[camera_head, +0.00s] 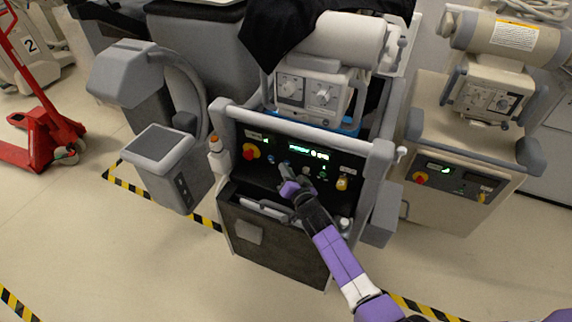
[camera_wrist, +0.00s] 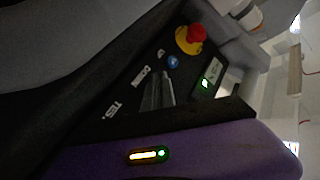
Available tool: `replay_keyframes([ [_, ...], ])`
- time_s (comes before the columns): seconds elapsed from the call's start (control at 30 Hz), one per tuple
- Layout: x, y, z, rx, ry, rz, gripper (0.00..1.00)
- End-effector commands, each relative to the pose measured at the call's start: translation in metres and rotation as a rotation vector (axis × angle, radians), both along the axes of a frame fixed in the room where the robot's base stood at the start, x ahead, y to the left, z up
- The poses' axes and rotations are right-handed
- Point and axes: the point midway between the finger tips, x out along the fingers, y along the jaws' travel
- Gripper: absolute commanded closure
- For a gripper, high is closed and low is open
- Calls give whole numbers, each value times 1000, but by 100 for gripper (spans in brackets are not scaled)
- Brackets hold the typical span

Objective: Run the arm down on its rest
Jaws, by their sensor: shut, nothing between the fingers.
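The middle cart's black control panel (camera_head: 300,152) has a lit green display, a red stop knob on yellow (camera_head: 250,151) and small buttons. The cart's arm head, a white cylinder (camera_head: 345,38) with a grey two-dial box (camera_head: 305,92), is at the top of the cart. Blue material (camera_head: 347,129) shows below the box; whether they touch is unclear. My gripper (camera_head: 284,172) is shut and empty at the panel, below the display. In the wrist view its fingers (camera_wrist: 157,90) point near a blue button (camera_wrist: 173,62); contact cannot be told.
A black cover (camera_head: 282,35) hangs behind the head. A similar beige cart (camera_head: 460,150) stands to the right and a grey unit (camera_head: 160,150) to the left. A red pallet truck (camera_head: 45,125) is far left. Striped tape marks the floor.

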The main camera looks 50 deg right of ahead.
Motion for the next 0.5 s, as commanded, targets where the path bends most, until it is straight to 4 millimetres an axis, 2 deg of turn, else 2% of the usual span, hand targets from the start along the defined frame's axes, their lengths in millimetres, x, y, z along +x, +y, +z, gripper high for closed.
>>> replay_keyframes([
  [0.5, -6, 15, 0, 0, -1, 1, 100],
])
